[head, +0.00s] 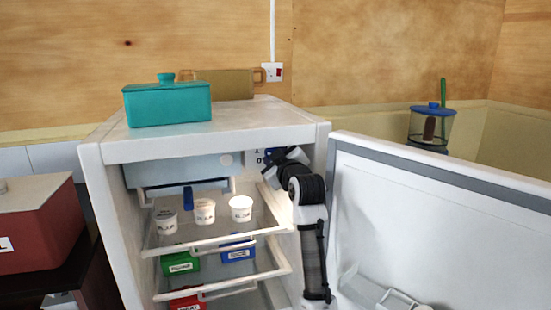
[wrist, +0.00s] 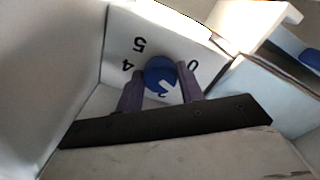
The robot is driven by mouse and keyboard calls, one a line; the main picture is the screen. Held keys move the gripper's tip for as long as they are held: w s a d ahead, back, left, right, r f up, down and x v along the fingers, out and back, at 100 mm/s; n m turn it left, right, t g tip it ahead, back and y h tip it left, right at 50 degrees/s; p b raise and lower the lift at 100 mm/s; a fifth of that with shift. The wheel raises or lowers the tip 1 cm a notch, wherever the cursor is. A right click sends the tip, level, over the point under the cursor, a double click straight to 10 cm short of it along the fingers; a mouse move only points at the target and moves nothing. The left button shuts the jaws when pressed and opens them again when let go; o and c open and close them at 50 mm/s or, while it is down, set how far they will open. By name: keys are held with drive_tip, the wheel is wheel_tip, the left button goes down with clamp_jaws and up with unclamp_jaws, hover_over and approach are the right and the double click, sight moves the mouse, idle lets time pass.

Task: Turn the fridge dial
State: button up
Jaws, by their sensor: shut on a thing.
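The fridge (head: 210,149) stands open, with its door (head: 440,215) swung out to the right. The fridge dial (wrist: 160,75) is a round blue knob with a white pointer mark, on a white panel (wrist: 125,25) with black numbers.
Several white tubs (head: 204,211) stand on the upper shelf (head: 215,240), left of my arm. Green (head: 180,263) and blue boxes (head: 238,252) lie below. A teal container (head: 168,105) sits on top. The fridge side wall and door are close to my arm.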

drive_tip(key=o, duration=1)
drive_tip(key=b+v, duration=0.3)
drive_tip(key=v, duration=1)
drive_tip(key=shift+s+d+r, duration=0.1)
drive_tip(key=shift+s, duration=0.25)
drive_tip(key=shift+c, duration=0.3)
